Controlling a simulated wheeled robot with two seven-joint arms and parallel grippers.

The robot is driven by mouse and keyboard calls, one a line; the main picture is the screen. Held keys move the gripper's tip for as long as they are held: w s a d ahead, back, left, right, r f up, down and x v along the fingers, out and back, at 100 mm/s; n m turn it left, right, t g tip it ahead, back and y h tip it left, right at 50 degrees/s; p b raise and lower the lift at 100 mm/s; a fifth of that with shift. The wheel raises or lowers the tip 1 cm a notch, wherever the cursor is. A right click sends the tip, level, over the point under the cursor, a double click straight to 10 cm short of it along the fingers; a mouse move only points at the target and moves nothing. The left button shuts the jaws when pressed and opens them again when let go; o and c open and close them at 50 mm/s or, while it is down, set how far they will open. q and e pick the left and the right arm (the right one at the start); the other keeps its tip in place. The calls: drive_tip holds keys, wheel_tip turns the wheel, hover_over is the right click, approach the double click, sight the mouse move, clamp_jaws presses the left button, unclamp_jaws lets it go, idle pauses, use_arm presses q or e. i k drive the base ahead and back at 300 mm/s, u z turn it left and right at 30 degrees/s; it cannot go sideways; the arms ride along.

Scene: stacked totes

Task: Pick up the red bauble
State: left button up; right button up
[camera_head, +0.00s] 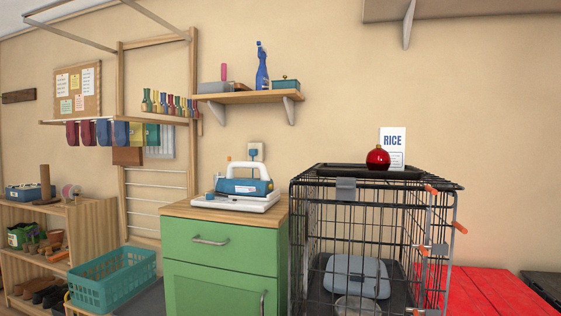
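The red bauble (377,158) is a shiny round ball with a small cap on top. It sits on a dark tray (338,171) on top of a black wire cage (320,225), right of the middle in the head view. A white rice box (393,146) with blue lettering stands close behind the bauble and to its right. Neither of my grippers shows in the head view.
A green cabinet (219,252) with an iron (244,184) on its top stands left of the cage. A teal basket (113,279) is at the lower left. A wall shelf (248,97) is above the cabinet. A red surface (492,291) lies right of the cage.

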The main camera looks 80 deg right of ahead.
sight(378, 159)
drive_tip(key=i, duration=0.8)
drive_tip(key=z, duration=2.9)
